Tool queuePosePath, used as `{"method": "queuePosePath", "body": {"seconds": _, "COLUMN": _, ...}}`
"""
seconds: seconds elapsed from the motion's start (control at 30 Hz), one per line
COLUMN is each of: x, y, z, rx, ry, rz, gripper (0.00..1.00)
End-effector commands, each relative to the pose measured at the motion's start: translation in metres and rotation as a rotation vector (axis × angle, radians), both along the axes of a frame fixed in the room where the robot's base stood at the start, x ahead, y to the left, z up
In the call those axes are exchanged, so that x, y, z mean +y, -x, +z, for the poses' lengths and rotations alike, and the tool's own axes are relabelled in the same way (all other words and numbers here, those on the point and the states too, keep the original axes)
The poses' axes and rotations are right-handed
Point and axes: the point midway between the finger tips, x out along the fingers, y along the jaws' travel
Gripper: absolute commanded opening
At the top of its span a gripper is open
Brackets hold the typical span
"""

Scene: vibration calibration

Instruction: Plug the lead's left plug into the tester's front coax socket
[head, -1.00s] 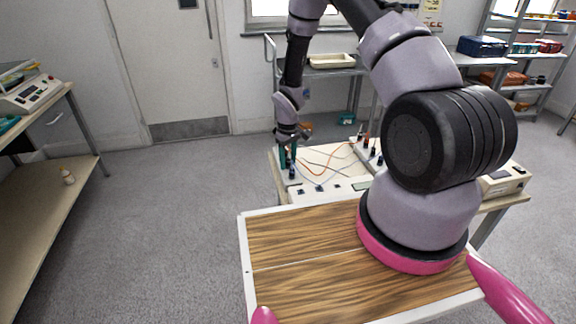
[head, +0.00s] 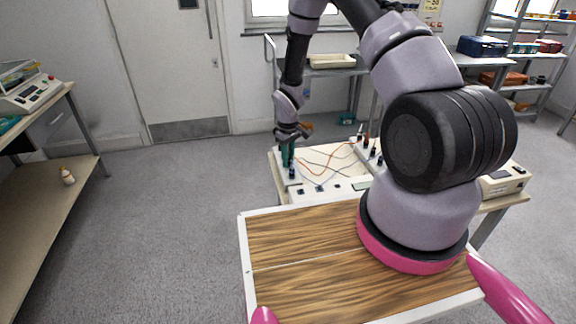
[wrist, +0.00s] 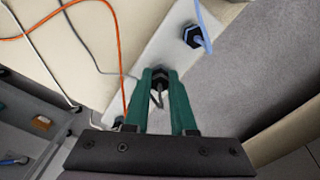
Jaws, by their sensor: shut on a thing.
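My gripper (wrist: 159,95) points down at the left end of the white panel, its two green fingers shut on a dark plug (wrist: 160,78). A thin grey lead (wrist: 95,62) runs towards this plug. The plug is at the white strip (wrist: 150,52); I cannot tell whether it is seated in a socket. In the head view my gripper (head: 287,156) is small and hides the plug. Another dark plug with a blue lead (wrist: 193,37) stands on the same strip. The front coax socket cannot be made out for certain.
The white panel (head: 345,158) carries orange and grey leads and several dark plugs. A beige instrument (head: 503,180) stands on the same table at right. An orange lead (wrist: 119,60) passes close to the left finger. My arm hides part of the table.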

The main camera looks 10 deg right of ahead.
Motion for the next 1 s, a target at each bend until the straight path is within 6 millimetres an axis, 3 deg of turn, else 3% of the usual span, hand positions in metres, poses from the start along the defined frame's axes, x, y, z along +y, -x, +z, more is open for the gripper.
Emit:
{"method": "queuePosePath", "body": {"seconds": 0.47, "x": 0.0, "y": 0.0, "z": 0.003, "rx": 0.0, "ry": 0.0, "rz": 0.0, "gripper": 0.0}}
{"method": "queuePosePath", "body": {"seconds": 1.0, "x": 0.0, "y": 0.0, "z": 0.034, "rx": 0.0, "ry": 0.0, "rz": 0.0, "gripper": 0.0}}
